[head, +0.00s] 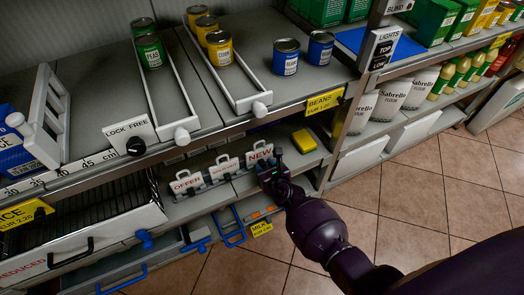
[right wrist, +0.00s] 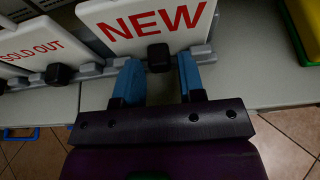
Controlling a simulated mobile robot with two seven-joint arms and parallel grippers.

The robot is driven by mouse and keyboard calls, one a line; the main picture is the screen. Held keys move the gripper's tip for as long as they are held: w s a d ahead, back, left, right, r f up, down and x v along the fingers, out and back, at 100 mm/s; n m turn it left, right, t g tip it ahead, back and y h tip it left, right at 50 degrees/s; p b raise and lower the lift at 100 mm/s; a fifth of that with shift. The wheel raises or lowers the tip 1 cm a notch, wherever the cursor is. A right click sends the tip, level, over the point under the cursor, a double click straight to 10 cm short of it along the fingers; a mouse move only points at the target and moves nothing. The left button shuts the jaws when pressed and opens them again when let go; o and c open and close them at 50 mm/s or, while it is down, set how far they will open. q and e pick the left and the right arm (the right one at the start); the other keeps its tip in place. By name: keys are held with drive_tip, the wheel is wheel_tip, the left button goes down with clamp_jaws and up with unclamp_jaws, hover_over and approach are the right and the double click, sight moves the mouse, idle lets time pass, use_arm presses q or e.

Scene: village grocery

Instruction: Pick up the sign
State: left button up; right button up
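A white sign with red NEW lettering (head: 259,154) stands in a grey rack on the lower shelf. In the right wrist view the NEW sign (right wrist: 128,28) is large and has a black knob (right wrist: 158,58) low on its front. My right gripper (head: 268,168) is at the front of this sign. Its two blue fingers (right wrist: 159,72) are apart, one on each side of the knob, with visible gaps; it holds nothing. A SOLD OUT sign (head: 224,167) and an OFFER sign (head: 187,183) stand to the left in the same row. My left gripper is not in view.
A yellow box (head: 304,141) lies on the shelf right of the signs. Above is a shelf with cans (head: 286,57) and sliding trays (head: 228,75). Blue handles (head: 229,226) stick out below the signs. Tiled floor (head: 410,210) is open at the right.

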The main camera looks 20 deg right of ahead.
drive_tip(key=shift+w+f, duration=0.1)
drive_tip(key=shift+w, duration=0.2)
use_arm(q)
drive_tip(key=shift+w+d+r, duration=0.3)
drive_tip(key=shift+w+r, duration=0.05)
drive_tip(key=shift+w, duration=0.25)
use_arm(e)
clamp_jaws()
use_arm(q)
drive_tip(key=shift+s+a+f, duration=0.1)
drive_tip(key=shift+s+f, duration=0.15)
